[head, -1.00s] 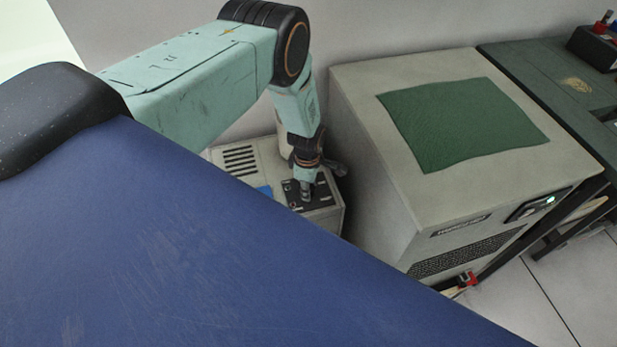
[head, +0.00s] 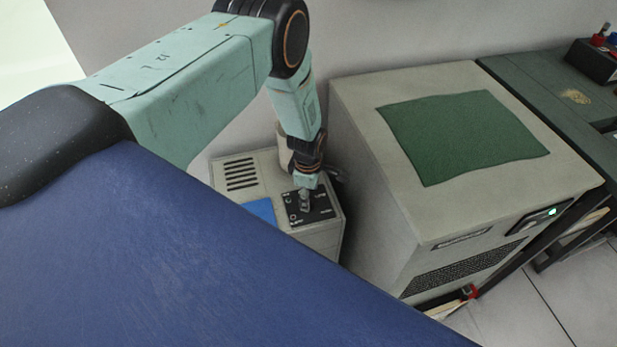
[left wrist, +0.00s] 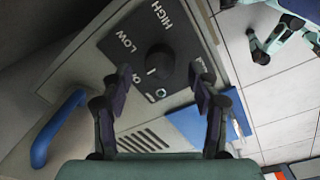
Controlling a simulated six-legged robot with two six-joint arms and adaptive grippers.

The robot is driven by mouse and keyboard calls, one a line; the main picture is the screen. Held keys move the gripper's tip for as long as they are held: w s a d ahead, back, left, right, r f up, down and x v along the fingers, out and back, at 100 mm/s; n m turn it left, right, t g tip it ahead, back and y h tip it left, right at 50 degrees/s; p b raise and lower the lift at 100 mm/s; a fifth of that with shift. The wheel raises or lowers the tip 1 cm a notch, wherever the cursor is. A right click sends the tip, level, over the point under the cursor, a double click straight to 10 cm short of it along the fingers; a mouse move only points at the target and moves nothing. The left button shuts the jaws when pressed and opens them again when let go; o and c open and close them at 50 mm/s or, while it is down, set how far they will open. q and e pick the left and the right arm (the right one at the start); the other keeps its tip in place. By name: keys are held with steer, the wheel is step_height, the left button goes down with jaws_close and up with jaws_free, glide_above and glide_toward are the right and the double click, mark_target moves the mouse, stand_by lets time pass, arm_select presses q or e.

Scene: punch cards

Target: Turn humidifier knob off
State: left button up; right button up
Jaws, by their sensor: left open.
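The humidifier (head: 232,200) is a beige box with top vents, standing on the floor beyond the blue surface. Its dark control panel (head: 320,208) is at the right of its top. In the left wrist view, the round black knob (left wrist: 157,65) sits on this panel, with HIGH and LOW printed near it; another label is partly hidden. My left gripper (head: 305,200) points down over the panel. In the left wrist view my left gripper (left wrist: 161,85) is open, its fingertips apart on either side of the knob's lower side; contact cannot be told. My right gripper is not seen.
A large beige cabinet (head: 375,140) with a green mat (head: 465,138) stands close on the right of the humidifier. A blue surface (head: 180,270) fills the front left. A blue handle (left wrist: 55,130) shows in the left wrist view. The wall is behind.

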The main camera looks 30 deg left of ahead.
mark_target(311, 201)
arm_select(q)
step_height(311, 201, up, 9)
steer(key=shift+s, duration=0.35)
steer(key=shift+d+r, duration=0.1)
stand_by(0.4)
steer(key=s+d+f+m+b, duration=0.2)
steer(key=s+f+m+b, duration=0.1)
steer(key=s+m, duration=0.4)
steer(key=s+d+f+m+b, duration=0.3)
steer(key=s+m, duration=0.4)
steer(key=s, duration=0.7)
steer(key=s+d+f+m+b, duration=0.3)
steer(key=s+f+m, duration=0.4)
steer(key=s, duration=0.3)
steer(key=shift+s+g+b, duration=0.2)
steer(key=shift+g+b, duration=0.2)
steer(key=shift+b, duration=0.45)
